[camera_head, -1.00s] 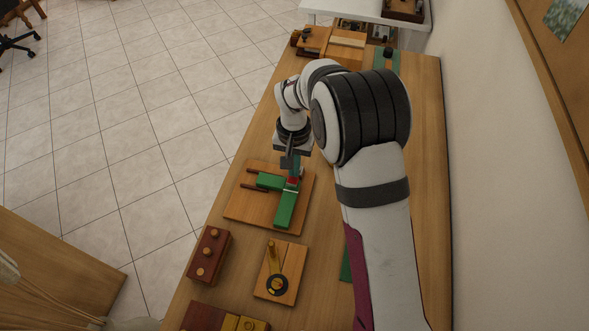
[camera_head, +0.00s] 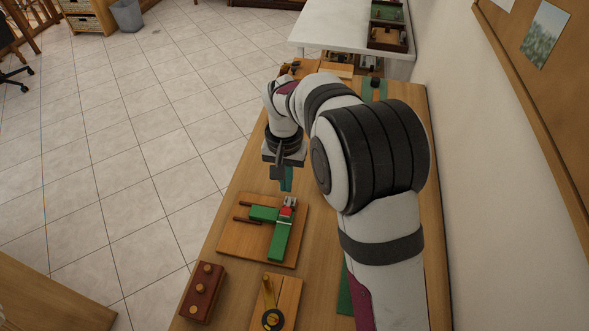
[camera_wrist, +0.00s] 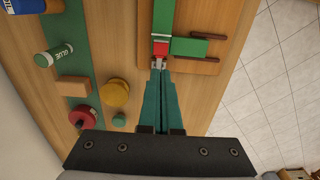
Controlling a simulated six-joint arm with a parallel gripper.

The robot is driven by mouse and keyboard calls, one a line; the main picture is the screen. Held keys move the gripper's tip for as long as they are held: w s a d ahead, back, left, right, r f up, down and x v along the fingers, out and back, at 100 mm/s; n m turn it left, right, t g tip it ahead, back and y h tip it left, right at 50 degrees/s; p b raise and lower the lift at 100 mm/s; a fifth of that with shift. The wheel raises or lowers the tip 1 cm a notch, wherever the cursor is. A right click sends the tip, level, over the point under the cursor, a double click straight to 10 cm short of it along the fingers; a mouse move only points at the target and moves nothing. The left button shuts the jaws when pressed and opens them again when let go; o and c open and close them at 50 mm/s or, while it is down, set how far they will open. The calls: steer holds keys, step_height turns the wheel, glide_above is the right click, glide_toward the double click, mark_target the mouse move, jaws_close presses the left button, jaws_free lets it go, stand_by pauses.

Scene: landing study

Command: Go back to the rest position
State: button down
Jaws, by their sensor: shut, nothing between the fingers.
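My gripper (camera_head: 286,188) hangs above the far edge of a wooden board (camera_head: 230,245) on the long table. Its teal fingers are together and hold nothing; they also show closed in the wrist view (camera_wrist: 160,75). The board carries green blocks (camera_head: 279,240), a red piece (camera_head: 286,212) with a small grey metal part beside it, and dark brown rods. In the wrist view the fingertips appear just below the red piece (camera_wrist: 160,48), and in the head view they are apart from it.
A dark red block with round knobs (camera_head: 204,290) and a board with a round black dial (camera_head: 272,318) stand nearer. A wall runs along the right.

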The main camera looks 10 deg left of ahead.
steer(key=s+d+r+m+y, duration=0.1)
steer(key=s+d+r+m, duration=0.1)
steer(key=s+d+r, duration=0.45)
steer(key=s+d+r+m, duration=0.2)
steer(key=s+d+r, duration=0.2)
steer(key=s+d, duration=0.45)
steer(key=s+d+f+m, duration=0.1)
steer(key=s+d, duration=0.2)
steer(key=s, duration=0.8)
steer(key=shift+s+f+m+y, duration=0.25)
steer(key=shift+s+m+y, duration=0.05)
steer(key=shift+s+y, duration=0.1)
